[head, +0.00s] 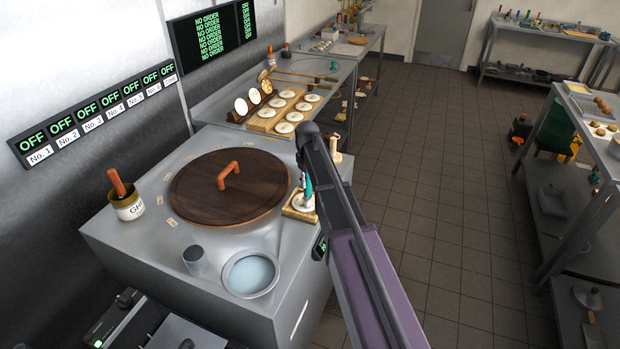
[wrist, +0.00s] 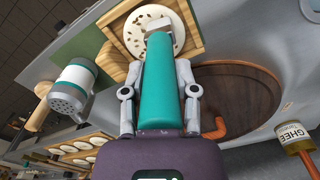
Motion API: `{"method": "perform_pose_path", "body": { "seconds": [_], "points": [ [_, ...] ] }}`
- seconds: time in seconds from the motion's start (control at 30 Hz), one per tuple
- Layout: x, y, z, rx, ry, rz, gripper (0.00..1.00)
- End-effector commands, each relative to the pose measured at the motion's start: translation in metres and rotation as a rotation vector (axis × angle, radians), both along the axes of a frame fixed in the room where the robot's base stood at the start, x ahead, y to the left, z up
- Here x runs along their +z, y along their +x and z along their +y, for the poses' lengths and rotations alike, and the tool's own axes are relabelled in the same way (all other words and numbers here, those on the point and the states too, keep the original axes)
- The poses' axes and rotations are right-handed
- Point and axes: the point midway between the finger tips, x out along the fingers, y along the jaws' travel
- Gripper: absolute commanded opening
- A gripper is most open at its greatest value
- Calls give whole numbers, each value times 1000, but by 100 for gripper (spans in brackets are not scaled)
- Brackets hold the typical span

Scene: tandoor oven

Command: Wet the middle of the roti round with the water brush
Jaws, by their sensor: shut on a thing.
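My gripper (wrist: 157,88) is shut on the teal handle of the water brush (wrist: 157,70). The roti round is a flat white disc with brown specks, lying on a small square wooden board (wrist: 201,30). I cannot tell whether the bristles touch it. In the head view the brush (head: 308,187) stands nearly upright above the round (head: 299,204), on the counter's right edge. My arm hides part of them.
A dark wooden lid (head: 215,205) with an orange handle covers the oven. A bowl of water (head: 250,272), a metal cup (head: 195,261) and a ghee pot (head: 128,206) stand nearby. A white and teal tool (wrist: 72,90) is beside the board. Trays of several rounds (head: 265,123) lie behind.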

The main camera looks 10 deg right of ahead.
Motion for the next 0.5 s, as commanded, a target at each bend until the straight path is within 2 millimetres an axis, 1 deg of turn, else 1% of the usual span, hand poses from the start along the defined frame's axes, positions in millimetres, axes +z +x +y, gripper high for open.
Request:
{"method": "perform_pose_path", "body": {
  "seconds": [0.03,0.23,0.5],
  "points": [
    [0,-4,2,1,0,0,0],
    [0,-14,9,2,0,0,0],
    [1,-19,13,0,0,0,0]
  ]
}}
